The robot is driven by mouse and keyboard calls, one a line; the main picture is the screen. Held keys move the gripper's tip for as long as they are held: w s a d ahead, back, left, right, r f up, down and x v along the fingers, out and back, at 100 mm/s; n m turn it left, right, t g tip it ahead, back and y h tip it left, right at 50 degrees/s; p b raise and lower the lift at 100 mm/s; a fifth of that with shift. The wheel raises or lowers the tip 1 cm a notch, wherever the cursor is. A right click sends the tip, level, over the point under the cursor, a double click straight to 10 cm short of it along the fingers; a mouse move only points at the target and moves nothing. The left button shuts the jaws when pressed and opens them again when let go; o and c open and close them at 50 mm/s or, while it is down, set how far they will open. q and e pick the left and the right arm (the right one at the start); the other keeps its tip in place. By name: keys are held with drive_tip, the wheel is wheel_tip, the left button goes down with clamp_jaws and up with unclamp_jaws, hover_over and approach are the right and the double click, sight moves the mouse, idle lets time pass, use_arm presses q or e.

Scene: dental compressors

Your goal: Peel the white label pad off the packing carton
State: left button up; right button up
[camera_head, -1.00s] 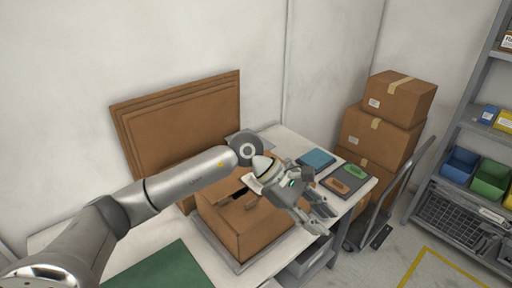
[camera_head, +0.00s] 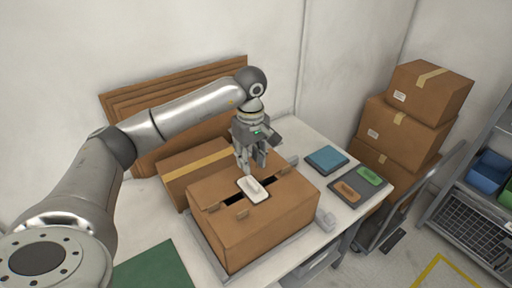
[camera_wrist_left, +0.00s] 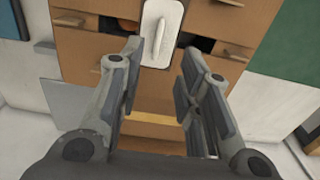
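The packing carton (camera_head: 264,228) stands on the table with a dark slot across its top. The white label pad (camera_head: 253,189) lies on the carton top across the slot, with a raised ridge along it. It also shows in the left wrist view (camera_wrist_left: 161,32), at the top, beyond the fingertips. My left gripper (camera_head: 252,172) points down just behind the pad. In the left wrist view my left gripper (camera_wrist_left: 158,52) is open, its fingers apart with nothing between them. My right gripper is not in view.
A second taped carton (camera_head: 196,173) is behind the packing carton, with flat cardboard sheets (camera_head: 130,102) against the wall. A blue pad (camera_head: 326,159) and a grey tray (camera_head: 343,181) lie at right. Stacked boxes (camera_head: 402,116) stand beyond the table.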

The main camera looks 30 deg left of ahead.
sight(252, 182)
use_arm(q)
drive_tip(key=f+p, duration=0.1)
drive_tip(key=f, duration=0.2)
drive_tip(key=shift+s+f, duration=0.1)
drive_tip(key=shift+s, duration=0.1)
drive_tip(key=shift+w+f+p, duration=0.2)
drive_tip(key=shift+f+p, duration=0.1)
drive_tip(key=shift+f, duration=0.6)
wheel_tip(252, 182, down, 3)
drive_tip(key=shift+w+f+p, duration=0.15)
drive_tip(key=shift+p, duration=0.25)
drive_tip(key=shift+f, duration=0.1)
drive_tip(key=shift+c, duration=0.6)
drive_tip(key=c, duration=0.5)
clamp_jaws()
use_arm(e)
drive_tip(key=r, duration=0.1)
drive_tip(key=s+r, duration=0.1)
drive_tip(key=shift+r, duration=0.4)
use_arm(q)
drive_tip(key=shift+r+p, duration=0.5)
drive_tip(key=shift+r, duration=1.05)
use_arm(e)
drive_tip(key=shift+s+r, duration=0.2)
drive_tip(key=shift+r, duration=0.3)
